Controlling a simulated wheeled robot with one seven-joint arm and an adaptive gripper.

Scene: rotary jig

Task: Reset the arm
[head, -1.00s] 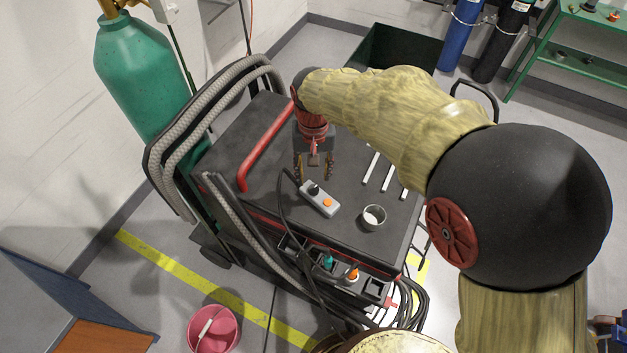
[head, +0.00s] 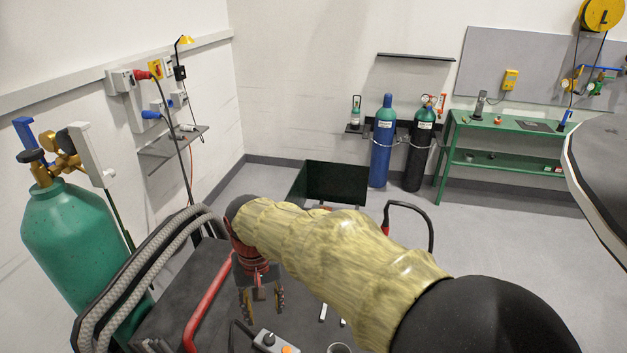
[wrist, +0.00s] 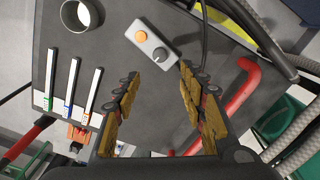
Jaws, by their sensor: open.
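My gripper (head: 262,300) hangs from my sleeved arm, above the dark top of the cart (head: 190,290). Its two fingers are apart in the head view. In the wrist view the gripper (wrist: 160,98) also shows open, with nothing between its worn yellow pads. A grey control box (wrist: 152,42) with an orange button and a dark knob lies on the cart top just beyond the fingertips. The control box is partly cut off at the bottom of the head view (head: 270,341).
A metal cup (wrist: 82,14) and several white sticks (wrist: 85,98) lie on the cart top. A red rail (head: 210,300) runs along one side. A green gas cylinder (head: 75,240) stands at the left.

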